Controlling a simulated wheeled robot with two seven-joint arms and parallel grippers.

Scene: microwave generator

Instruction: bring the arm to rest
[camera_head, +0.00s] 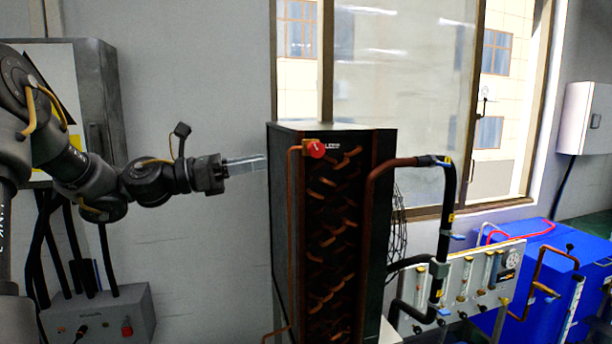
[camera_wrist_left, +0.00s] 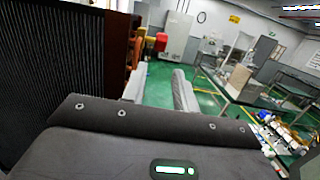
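My left arm reaches in from the left in the head view, stretched out level. Its gripper (camera_head: 246,164) points right and ends just left of the tall dark cabinet (camera_head: 284,220) with copper pipes; I cannot tell whether it touches it. In the left wrist view, the two pale fingers of my left gripper (camera_wrist_left: 159,88) stand apart with nothing between them. A dark ribbed panel (camera_wrist_left: 65,70) fills the left side of that view, beside the gripper. My right gripper is in neither view.
A red knob (camera_head: 317,150) sits near the cabinet's top. A grey wall box (camera_head: 95,100) with black cables hangs behind my arm. A gauge panel (camera_head: 465,280) and blue units (camera_head: 530,310) stand at right. Green floor (camera_wrist_left: 155,92) shows past the fingers.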

